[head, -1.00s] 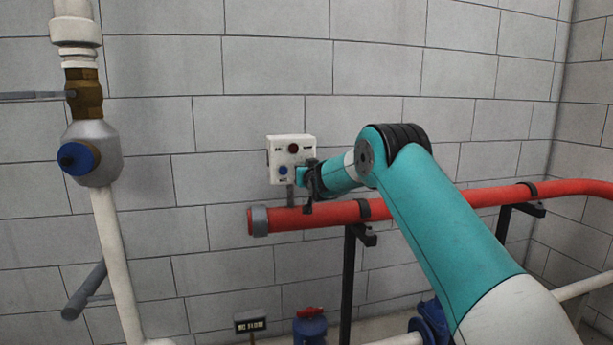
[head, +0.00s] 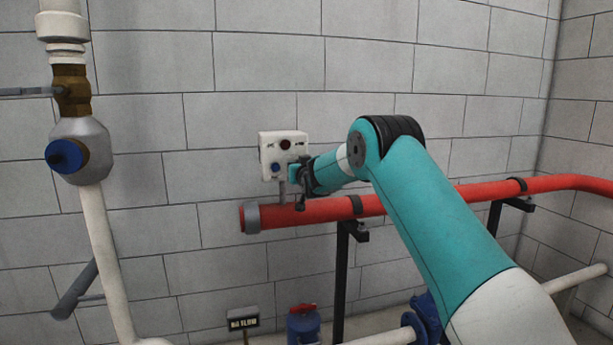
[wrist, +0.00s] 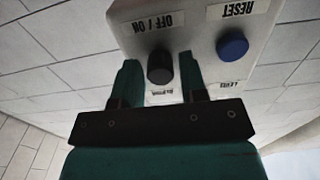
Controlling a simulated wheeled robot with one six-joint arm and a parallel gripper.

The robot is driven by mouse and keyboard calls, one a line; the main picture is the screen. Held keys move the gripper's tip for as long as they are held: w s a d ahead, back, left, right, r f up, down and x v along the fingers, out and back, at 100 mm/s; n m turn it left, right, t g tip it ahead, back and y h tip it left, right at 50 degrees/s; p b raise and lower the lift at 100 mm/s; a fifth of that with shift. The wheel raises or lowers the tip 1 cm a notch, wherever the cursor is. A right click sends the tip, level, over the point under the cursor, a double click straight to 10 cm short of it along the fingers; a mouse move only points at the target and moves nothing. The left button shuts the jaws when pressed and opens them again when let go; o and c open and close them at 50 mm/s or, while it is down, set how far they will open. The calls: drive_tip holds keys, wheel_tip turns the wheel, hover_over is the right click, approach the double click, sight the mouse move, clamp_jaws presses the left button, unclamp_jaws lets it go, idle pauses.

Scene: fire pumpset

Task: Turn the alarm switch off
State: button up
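The alarm box (head: 266,148) is a white control box on the grey block wall, above the red pipe. In the wrist view the box (wrist: 195,45) appears upside down, with a black knob (wrist: 160,66) beside an "OFF / ON" label and a blue button (wrist: 232,45) beside a "RESET" label. My gripper (wrist: 160,82) has one teal finger on each side of the black knob. The fingers look apart, with narrow gaps to the knob. In the head view my gripper (head: 297,174) is at the box's lower right and hides the black knob.
A red pipe (head: 400,200) on black brackets runs just below the box and my gripper. A white vertical pipe with a blue-capped valve (head: 68,155) stands at the left.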

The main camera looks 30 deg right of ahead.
drive_tip(key=b+v, duration=0.3)
drive_tip(key=v, duration=1.3)
drive_tip(key=shift+s, duration=0.3)
drive_tip(key=shift+a+r, duration=0.1)
drive_tip(key=shift+a, duration=0.05)
drive_tip(key=s+a+r+n+g+y+p, duration=0.1)
drive_tip(key=s+a+n+g+y+p, duration=0.2)
drive_tip(key=s+a, duration=0.45)
drive_tip(key=s+a+r+n+g+y+p, duration=0.1)
drive_tip(key=s+a+g+y+p, duration=0.3)
drive_tip(key=a, duration=0.6)
drive_tip(key=s+a+n+g+y+p, duration=0.1)
drive_tip(key=s+a+n+g, duration=0.2)
drive_tip(key=s, duration=1.1)
drive_tip(key=s+a+r+n+g+y+p, duration=0.1)
drive_tip(key=s+a+g, duration=0.6)
drive_tip(key=s, duration=0.7)
drive_tip(key=n+p, duration=0.1)
drive_tip(key=n, duration=0.1)
drive_tip(key=shift+n, duration=0.3)
drive_tip(key=shift+s, duration=0.1)
